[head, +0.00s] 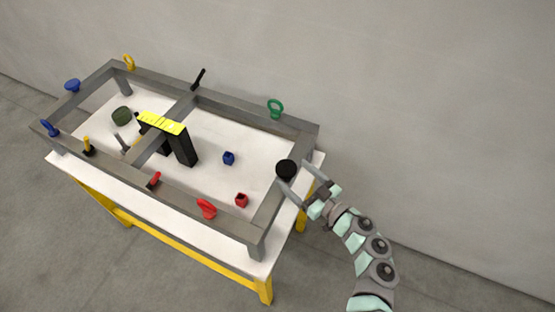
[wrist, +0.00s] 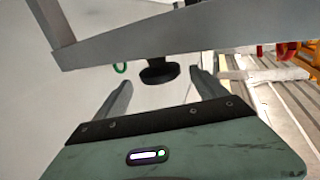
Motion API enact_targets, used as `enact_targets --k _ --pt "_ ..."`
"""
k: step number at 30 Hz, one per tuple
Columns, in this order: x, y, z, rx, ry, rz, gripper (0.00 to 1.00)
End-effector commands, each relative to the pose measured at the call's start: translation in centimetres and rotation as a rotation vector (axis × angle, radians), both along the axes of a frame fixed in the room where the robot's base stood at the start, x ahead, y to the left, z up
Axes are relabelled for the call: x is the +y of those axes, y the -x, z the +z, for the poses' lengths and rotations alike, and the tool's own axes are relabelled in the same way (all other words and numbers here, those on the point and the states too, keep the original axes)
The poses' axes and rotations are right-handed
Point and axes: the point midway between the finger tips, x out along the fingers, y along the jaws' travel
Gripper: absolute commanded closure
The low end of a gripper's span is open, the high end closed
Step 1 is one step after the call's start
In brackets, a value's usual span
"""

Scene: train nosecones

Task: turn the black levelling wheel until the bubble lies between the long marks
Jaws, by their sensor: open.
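The black levelling wheel (head: 286,169) sits on the right end beam of the grey frame. It also shows in the wrist view (wrist: 158,72), ahead of and between my fingers. My gripper (head: 292,172) is open, its two fingers reaching in from the right with their tips on either side of the wheel. I cannot tell whether either finger touches it. A yellow strip with dark marks (head: 162,123) lies on top of a black block on the frame's middle; it looks like the level. Its bubble is too small to make out.
The grey frame (head: 222,103) stands over a white tabletop (head: 180,205) with yellow legs. Red, blue, yellow, green and black handles stick out around it. A blue block (head: 229,158) and a red block (head: 241,200) lie inside. A wall stands behind; floor is clear at right.

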Motion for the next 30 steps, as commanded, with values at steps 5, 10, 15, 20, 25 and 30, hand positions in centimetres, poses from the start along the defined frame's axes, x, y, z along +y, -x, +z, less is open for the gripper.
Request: enact_targets --k 5,10,15,20,25,30 --pt "2.7 -2.6 0.2 -0.004 -0.002 0.003 0.18" --pt "4.4 -4.2 0.2 -0.004 -0.003 0.004 0.18" --pt "5.0 -5.0 0.0 -0.001 -0.001 0.003 0.18" --pt "5.1 -5.1 0.0 -0.001 -0.001 0.003 0.18" --pt "5.1 -5.1 0.0 -0.001 0.0 0.003 0.22" --pt "5.1 -5.1 0.0 -0.001 0.0 0.002 0.36"
